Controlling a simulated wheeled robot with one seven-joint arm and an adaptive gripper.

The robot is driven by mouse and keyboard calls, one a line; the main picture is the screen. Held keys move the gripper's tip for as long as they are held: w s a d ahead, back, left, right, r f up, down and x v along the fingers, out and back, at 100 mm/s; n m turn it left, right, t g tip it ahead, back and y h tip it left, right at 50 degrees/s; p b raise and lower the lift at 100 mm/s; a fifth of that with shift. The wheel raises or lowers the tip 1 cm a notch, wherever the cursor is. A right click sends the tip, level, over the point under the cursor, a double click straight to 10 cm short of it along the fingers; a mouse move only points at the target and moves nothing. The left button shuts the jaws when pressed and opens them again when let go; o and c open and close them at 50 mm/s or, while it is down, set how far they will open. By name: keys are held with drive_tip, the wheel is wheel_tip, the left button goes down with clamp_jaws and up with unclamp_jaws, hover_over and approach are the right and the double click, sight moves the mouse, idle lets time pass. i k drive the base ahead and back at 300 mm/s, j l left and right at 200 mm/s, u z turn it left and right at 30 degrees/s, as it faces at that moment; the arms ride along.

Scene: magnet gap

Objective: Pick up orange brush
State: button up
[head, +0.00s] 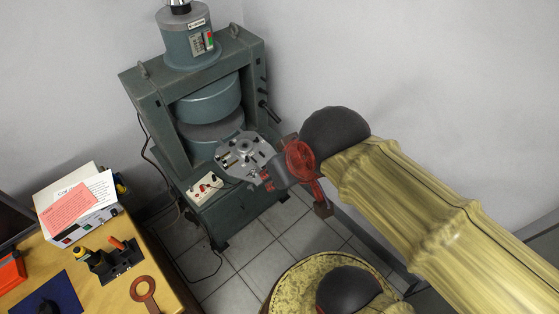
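A slim orange handle (117,243) sticks up from a black holder (128,262) on the wooden table at the lower left. It may be the orange brush; no bristles are visible. My arm comes in from the right, with its black wrist joint in front of the wall. My gripper (265,173), grey and red, is in front of the teal machine and well to the right of the orange handle. Its fingers overlap the machine's parts, so I cannot tell whether it is open. I see nothing clearly held.
The wooden table (166,271) also bears a yellow-topped black tool (92,259), an orange-brown ring with a handle (144,289), a red box (11,270), a blue mat (72,291) and a white instrument with papers (85,222). The tall teal machine (155,105) stands behind. Tiled floor (235,253) lies between.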

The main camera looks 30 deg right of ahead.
sight(112, 240)
drive_tip(key=z, duration=0.35)
drive_tip(key=u, duration=0.4)
drive_tip(key=j+u, duration=0.1)
drive_tip(key=u, duration=0.35)
drive_tip(key=i+u, duration=0.1)
drive_tip(key=u, duration=0.75)
drive_tip(key=z, duration=1.2)
drive_tip(key=j+u, duration=0.1)
drive_tip(key=u, duration=1.15)
drive_tip(key=i+j+u, duration=0.1)
drive_tip(key=i+u, duration=0.3)
drive_tip(key=k, duration=0.1)
